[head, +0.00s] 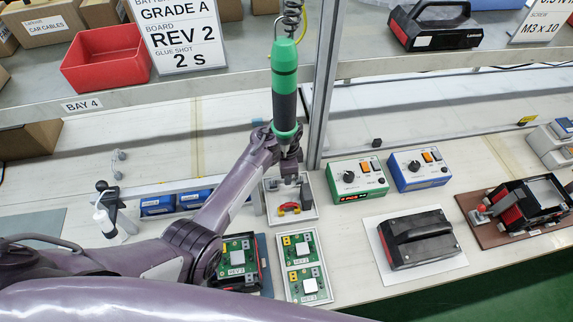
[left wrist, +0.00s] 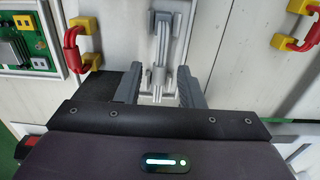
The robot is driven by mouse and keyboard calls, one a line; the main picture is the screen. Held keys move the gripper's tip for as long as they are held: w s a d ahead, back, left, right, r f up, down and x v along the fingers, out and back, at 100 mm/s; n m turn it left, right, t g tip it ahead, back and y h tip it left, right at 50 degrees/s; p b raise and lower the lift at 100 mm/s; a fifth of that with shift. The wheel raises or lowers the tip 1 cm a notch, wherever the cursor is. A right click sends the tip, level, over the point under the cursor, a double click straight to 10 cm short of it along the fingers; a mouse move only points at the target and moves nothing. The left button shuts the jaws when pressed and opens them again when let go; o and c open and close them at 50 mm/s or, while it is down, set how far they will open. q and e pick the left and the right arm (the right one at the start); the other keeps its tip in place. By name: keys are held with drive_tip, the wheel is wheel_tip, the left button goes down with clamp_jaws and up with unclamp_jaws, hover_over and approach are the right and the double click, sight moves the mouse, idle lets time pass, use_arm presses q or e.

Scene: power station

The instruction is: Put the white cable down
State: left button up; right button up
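My left gripper (head: 291,186) is over the white parts tray (head: 314,214) on the bench, pointing down. In the left wrist view its two dark fingers (left wrist: 160,88) stand apart. The white cable (left wrist: 160,55), with grey ends, shows between and beyond them. I see a gap between it and each finger, but cannot tell its exact height. In the head view my gripper hides it. A red cable with yellow ends (head: 289,208) lies in the tray, near the gripper. Another small white-and-grey piece (head: 118,165) lies on the bench at left. My right gripper is not in view.
A green screwdriver (head: 285,90) hangs in front of my left arm. Circuit boards (head: 303,264) lie just below the tray. Green (head: 356,179) and blue (head: 419,168) control boxes stand to the right, with a black case (head: 419,238) in front. A metal post rises behind.

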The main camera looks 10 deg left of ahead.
use_arm(q)
wheel_tip(320, 180, up, 12)
drive_tip(key=b, duration=0.1)
drive_tip(key=shift+f, duration=0.1)
idle(0.7)
